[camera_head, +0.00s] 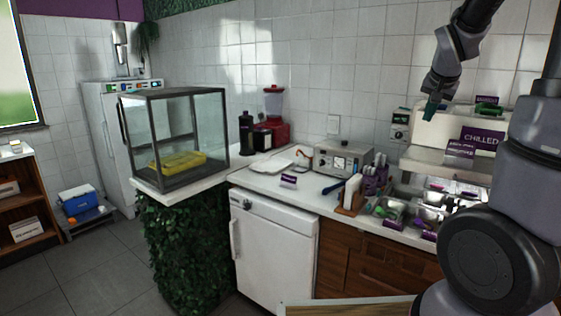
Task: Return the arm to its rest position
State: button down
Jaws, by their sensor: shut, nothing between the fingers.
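My gripper (431,110) is at the end of my arm in the upper right of the head view. It points down, with small teal fingertips close together, and appears shut and empty. My dark upper arm link comes down from the top edge. My larger grey links fill the right side and hide part of the counter.
Toppings containers (393,211) sit on the counter at right. A silver machine (343,160), a red blender (274,112) and a glass case (187,110) with a yellow tray (177,162) stand further left. A wooden edge (345,306) shows below.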

jog(key=s+a+r+n+y, duration=0.2)
jog(key=s+a, duration=0.7)
jog(key=s, duration=0.2)
jog(key=s+a+r+n+y, duration=0.2)
jog(key=s+a+r, duration=0.1)
jog(key=s+a, duration=0.6)
jog(key=shift+s+a, duration=0.2)
jog(key=shift+s, duration=1)
